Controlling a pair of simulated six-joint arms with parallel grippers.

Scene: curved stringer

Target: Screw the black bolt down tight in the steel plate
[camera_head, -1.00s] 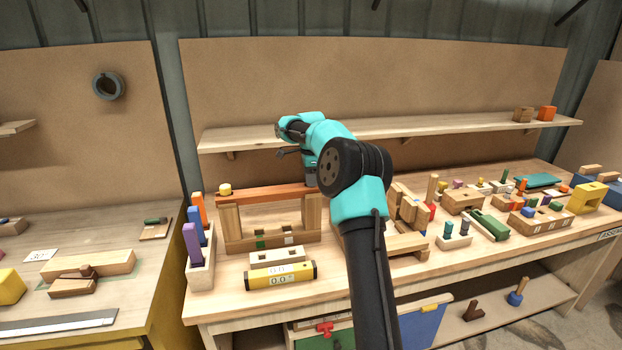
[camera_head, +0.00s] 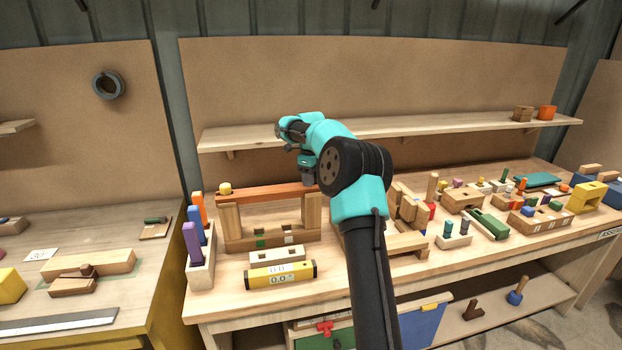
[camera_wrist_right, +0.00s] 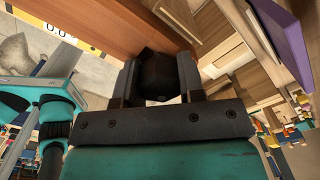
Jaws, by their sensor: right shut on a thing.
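My right gripper (camera_head: 308,179) points down at the right end of a reddish-brown board (camera_head: 262,193), partly hidden behind my own arm. In the right wrist view its two fingers (camera_wrist_right: 158,72) are shut on the black bolt (camera_wrist_right: 157,84), whose dark faceted head shows between them. The bolt sits over the reddish board, which also shows there (camera_wrist_right: 92,22). The bolt's shank and its seat are hidden, so I cannot tell how deep it sits. I cannot make out a steel plate under it. My left gripper is not in view.
The board lies across a wooden frame (camera_head: 230,225) with a yellow knob (camera_head: 225,188) at its left end. A yellow level (camera_head: 281,275) lies in front, and a rack (camera_head: 202,262) of coloured pegs stands left. A shelf (camera_head: 420,129) runs behind.

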